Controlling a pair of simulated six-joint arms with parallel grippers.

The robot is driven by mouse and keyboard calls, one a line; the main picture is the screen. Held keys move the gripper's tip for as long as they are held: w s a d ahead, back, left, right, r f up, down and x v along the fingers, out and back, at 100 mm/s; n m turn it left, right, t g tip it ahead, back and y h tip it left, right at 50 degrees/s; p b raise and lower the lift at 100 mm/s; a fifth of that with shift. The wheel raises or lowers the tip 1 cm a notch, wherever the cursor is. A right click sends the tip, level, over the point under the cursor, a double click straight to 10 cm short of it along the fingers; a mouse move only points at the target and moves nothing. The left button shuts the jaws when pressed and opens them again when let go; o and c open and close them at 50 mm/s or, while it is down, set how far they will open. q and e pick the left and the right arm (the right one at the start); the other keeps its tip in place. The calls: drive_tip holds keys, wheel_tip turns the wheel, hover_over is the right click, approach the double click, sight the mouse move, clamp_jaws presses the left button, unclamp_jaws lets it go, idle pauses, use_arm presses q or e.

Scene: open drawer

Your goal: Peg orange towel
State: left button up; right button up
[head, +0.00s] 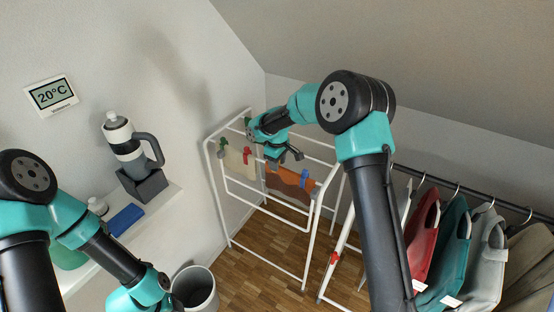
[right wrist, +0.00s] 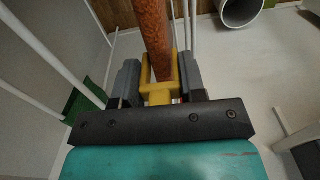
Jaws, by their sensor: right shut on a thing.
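An orange towel (head: 288,182) hangs over a rail of the white drying rack (head: 303,255), with a blue peg (head: 304,177) near its right end. My right gripper (head: 283,156) is at the towel's upper left part. In the right wrist view the gripper (right wrist: 160,82) is shut on a yellow peg (right wrist: 159,94). The peg's two prongs lie on either side of the orange towel (right wrist: 155,35), seen edge-on. Whether the prongs pinch the cloth I cannot tell. The yellow peg is hidden in the head view. My left arm shows at lower left; its gripper is out of frame.
A beige towel (head: 236,160) with a green peg (head: 223,143) and a red peg (head: 246,155) hangs left on the rack. Clothes hang on a dark rail at right. A grey bin (head: 197,287) stands below.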

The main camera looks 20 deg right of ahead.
drive_tip(key=shift+f, duration=0.8)
drive_tip(key=o, duration=1)
wheel_tip(320, 180, up, 17)
drive_tip(key=shift+r, duration=0.2)
